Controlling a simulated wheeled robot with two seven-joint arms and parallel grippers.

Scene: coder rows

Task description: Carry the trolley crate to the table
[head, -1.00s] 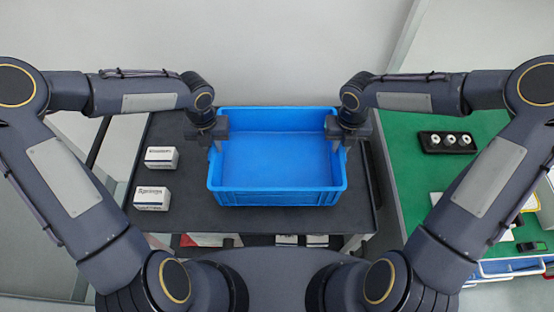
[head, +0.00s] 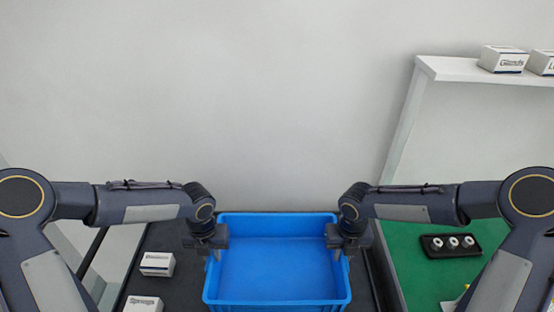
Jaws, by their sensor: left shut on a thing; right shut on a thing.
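The blue crate (head: 277,305) is empty and shows low in the middle of the head view, over the dark trolley top (head: 172,238). Its near side is partly cut off by the bottom edge of the frame. My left gripper (head: 214,250) is shut on the crate's left wall. My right gripper (head: 338,248) is shut on its right wall. I cannot tell whether the crate touches the trolley top. The table with the green top (head: 420,275) stands to the right of the trolley.
Two small white boxes, one farther back (head: 157,264) and one nearer (head: 143,304), sit on the trolley left of the crate. A black tray with light round parts (head: 451,245) lies on the table. A white shelf (head: 470,72) with boxes (head: 503,59) stands above the table's back.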

